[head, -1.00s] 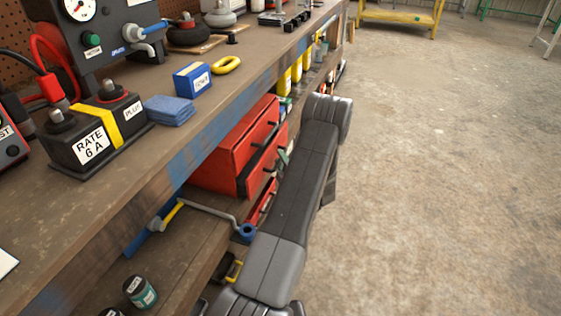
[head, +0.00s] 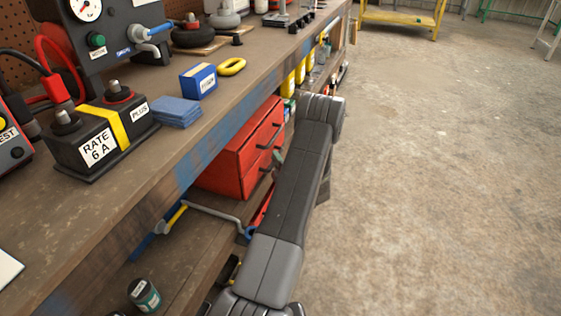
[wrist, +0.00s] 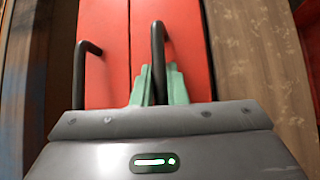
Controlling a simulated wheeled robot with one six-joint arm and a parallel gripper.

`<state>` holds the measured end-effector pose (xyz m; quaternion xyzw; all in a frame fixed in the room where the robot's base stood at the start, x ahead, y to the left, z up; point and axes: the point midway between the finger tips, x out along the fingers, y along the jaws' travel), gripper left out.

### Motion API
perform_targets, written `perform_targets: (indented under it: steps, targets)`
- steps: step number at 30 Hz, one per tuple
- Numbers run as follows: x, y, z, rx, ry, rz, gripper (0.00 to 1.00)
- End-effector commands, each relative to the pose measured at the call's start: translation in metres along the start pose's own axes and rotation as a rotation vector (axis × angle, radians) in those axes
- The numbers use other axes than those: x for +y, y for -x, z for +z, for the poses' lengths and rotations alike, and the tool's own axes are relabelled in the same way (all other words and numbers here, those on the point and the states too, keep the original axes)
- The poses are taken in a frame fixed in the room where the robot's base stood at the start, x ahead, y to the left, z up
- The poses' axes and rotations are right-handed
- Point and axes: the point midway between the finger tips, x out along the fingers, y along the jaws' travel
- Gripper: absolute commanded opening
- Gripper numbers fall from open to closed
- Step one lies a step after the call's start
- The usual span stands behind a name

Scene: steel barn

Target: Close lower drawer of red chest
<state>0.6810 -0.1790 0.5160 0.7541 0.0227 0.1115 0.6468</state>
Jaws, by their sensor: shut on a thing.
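The red chest (head: 228,162) stands on the shelf under the bench in the head view. Its front shows two dark bar handles, one above the other. In the wrist view the drawer fronts lie side by side; the lower drawer (wrist: 190,70) is the right one, beside the wooden shelf. My gripper (wrist: 157,88) has its green fingers shut on the lower drawer's dark handle (wrist: 158,40). The upper drawer's handle (wrist: 87,58) is free, to the left. The lower drawer's front looks about level with the upper one; any small gap is hard to tell. My arm hides part of the chest's front in the head view.
The bench top (head: 130,180) runs above the chest and carries a battery-like box (head: 100,140), blue cloths (head: 177,112) and a blue box (head: 198,80). The concrete floor at right is open.

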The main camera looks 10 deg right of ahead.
Motion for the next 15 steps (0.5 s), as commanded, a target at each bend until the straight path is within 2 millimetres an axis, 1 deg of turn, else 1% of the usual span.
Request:
perform_targets:
  steps: [2, 9, 10, 12, 13, 15]
  targets:
    - [-0.0016, -0.0025, -0.0029, 0.001, 0.001, -0.002, 0.00]
    - [-0.0014, -0.0034, -0.0038, 0.003, 0.001, -0.002, 0.00]
    - [-0.0014, -0.0035, -0.0039, 0.003, 0.001, -0.002, 0.17]
    - [-0.0013, -0.0034, -0.0039, 0.003, 0.001, -0.002, 0.30]
    - [-0.0013, -0.0034, -0.0038, 0.003, 0.001, -0.002, 0.34]
    - [-0.0016, -0.0032, -0.0037, 0.003, 0.001, -0.002, 0.34]
